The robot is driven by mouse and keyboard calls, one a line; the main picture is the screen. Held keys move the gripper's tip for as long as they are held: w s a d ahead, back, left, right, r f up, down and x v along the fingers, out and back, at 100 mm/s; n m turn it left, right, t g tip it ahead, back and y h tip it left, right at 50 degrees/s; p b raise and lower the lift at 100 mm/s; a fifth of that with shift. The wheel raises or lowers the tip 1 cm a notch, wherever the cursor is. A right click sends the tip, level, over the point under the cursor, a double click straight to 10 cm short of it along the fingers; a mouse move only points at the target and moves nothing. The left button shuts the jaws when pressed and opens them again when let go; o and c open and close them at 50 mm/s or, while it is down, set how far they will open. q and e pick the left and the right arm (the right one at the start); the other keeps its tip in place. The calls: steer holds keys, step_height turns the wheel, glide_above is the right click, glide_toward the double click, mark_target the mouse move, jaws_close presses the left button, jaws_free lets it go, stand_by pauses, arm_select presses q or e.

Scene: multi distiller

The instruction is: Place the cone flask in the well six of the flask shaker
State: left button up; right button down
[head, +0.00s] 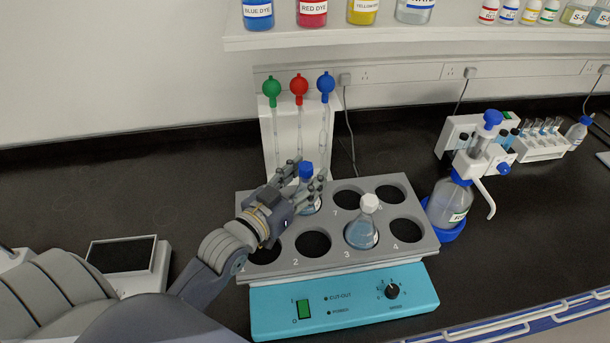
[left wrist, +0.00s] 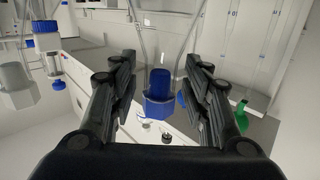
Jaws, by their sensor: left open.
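The flask shaker (head: 330,265) has a grey tray of round wells on a turquoise base. A flask with a blue cap (head: 306,171) and pale blue liquid stands in the back row, left of well 7, where well six appears to be. My left gripper (head: 304,178) is open around its cap. In the left wrist view the blue cap (left wrist: 159,85) is between the open fingers (left wrist: 160,75), with gaps on both sides. A conical flask with a whitish cap (head: 361,232) and blue liquid stands in well 3. My gripper hides the back-left well. My right gripper is not in view.
A white stand with green, red and blue bulb pipettes (head: 299,140) is just behind the shaker. A dispenser bottle (head: 450,203) stands close to its right. A balance (head: 125,262) is at the left. A shelf of bottles (head: 420,35) hangs above.

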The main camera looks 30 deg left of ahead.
arm_select(q)
steer(key=shift+s, duration=0.25)
steer(key=s+a+b, duration=0.1)
steer(key=s+b, duration=0.1)
steer(key=s, duration=0.9)
steer(key=shift+s+a+r, duration=0.2)
steer(key=shift+a+r, duration=0.1)
steer(key=shift+r, duration=0.1)
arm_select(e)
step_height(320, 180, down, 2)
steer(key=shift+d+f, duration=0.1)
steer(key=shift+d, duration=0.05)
